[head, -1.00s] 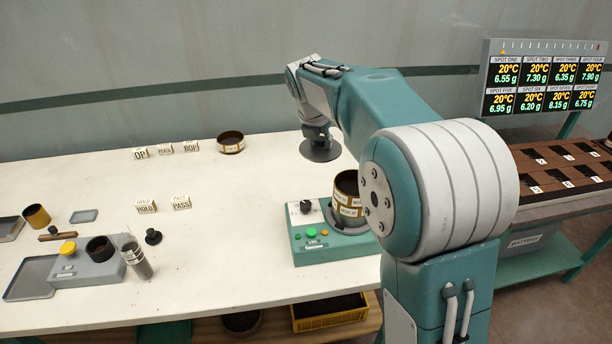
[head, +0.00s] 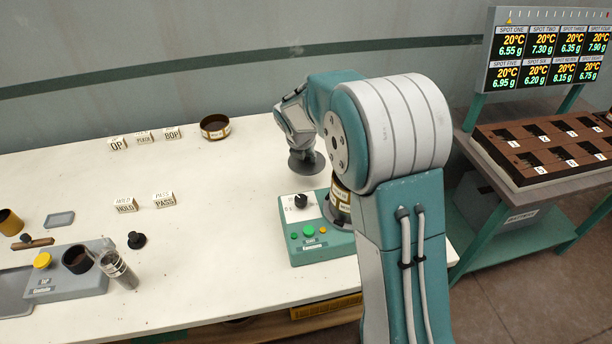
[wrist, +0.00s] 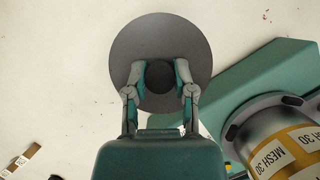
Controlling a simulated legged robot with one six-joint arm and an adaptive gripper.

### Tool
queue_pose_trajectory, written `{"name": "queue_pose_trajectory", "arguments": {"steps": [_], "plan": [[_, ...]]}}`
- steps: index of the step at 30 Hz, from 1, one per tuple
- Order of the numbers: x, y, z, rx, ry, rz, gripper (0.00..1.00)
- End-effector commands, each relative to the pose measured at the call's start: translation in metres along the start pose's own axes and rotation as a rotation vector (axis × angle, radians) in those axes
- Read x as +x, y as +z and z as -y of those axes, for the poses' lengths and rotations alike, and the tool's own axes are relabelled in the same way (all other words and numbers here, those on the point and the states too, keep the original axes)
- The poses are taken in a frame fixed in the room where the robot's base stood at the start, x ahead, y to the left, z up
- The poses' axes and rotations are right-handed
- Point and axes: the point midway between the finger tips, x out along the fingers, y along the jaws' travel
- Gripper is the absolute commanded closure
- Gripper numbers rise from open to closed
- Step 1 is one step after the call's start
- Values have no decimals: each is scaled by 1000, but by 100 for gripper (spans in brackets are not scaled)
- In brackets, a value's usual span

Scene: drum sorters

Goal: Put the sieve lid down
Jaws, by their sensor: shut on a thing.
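The sieve lid is a dark grey disc (wrist: 160,38) with a black knob in its middle. In the wrist view my gripper (wrist: 160,76) is shut on the knob, one finger on each side. In the head view the lid (head: 304,166) shows below my gripper (head: 303,152), close over the white table behind the green sieve shaker; I cannot tell whether it touches the table. The sieve stack (wrist: 275,150) with yellow "MESH 30" labels stands on the shaker at the right of the wrist view. My arm partly hides the stack in the head view.
The green shaker (head: 312,238) has a knob and buttons. A round sieve pan (head: 214,127) and small label blocks (head: 125,205) stand to the left. A grinder-like grey unit (head: 68,272) is at the front left. The white table around the lid is mostly clear.

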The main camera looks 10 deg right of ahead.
Motion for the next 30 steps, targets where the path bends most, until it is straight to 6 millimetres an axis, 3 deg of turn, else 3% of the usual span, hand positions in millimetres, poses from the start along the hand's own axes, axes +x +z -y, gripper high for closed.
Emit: {"name": "queue_pose_trajectory", "arguments": {"steps": [3, 15, 24, 25, 27, 30], "plan": [[20, -9, 0, -2, -1, -2, 100], [61, -26, 0, -2, -1, -1, 100], [63, -26, 0, -1, 0, 1, 100], [63, -26, 0, -1, 0, 1, 62], [63, -26, 0, -1, 0, 1, 32], [63, -26, 0, -1, 0, 1, 32]]}}
